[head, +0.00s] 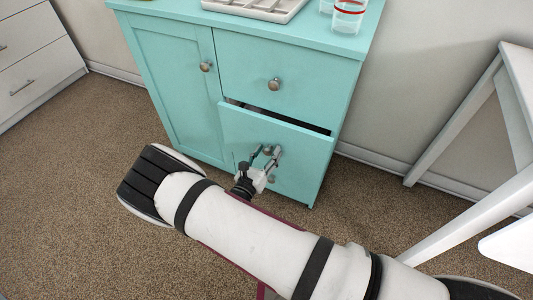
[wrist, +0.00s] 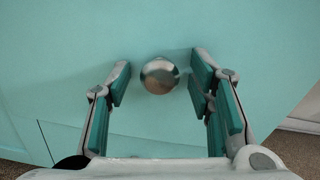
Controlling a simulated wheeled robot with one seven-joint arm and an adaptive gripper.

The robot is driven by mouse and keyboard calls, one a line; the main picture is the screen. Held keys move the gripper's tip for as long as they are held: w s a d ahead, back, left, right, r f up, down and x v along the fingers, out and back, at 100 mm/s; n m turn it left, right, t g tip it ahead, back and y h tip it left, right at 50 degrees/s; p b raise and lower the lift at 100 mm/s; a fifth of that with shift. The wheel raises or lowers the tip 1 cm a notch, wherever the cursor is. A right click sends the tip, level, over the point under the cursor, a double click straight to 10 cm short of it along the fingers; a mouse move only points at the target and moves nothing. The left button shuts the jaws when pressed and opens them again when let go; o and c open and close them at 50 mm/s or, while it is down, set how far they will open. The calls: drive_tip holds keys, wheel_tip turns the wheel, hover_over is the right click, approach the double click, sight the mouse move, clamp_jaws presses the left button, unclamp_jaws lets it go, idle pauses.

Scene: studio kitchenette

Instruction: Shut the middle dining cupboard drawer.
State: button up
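The teal dining cupboard (head: 180,85) stands against the wall in the head view. Its middle drawer (head: 300,145) sticks out a little, with a dark gap along its top edge. My gripper (head: 265,152) is in front of this drawer's face. In the wrist view the round metal knob (wrist: 160,75) lies between the fingertips of my gripper (wrist: 162,85). Teal-padded fingers stand apart on both sides of the knob, with a visible space on each side. My gripper and arm partly hide the lower front of the cupboard in the head view.
The top drawer (head: 285,75) looks shut, as does the cupboard door (head: 170,75) on the left. A pale divided tray (head: 255,8) and clear cups (head: 347,17) stand on top. A white table frame (head: 455,120) is at the right. Carpet (head: 80,200) is clear on the left.

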sight(271, 147)
clamp_jaws()
drive_tip(key=shift+x, duration=2.15)
drive_tip(key=shift+o, duration=0.3)
unclamp_jaws()
drive_tip(key=shift+w, duration=0.1)
drive_tip(key=v, duration=1.2)
drive_tip(key=shift+r, duration=0.1)
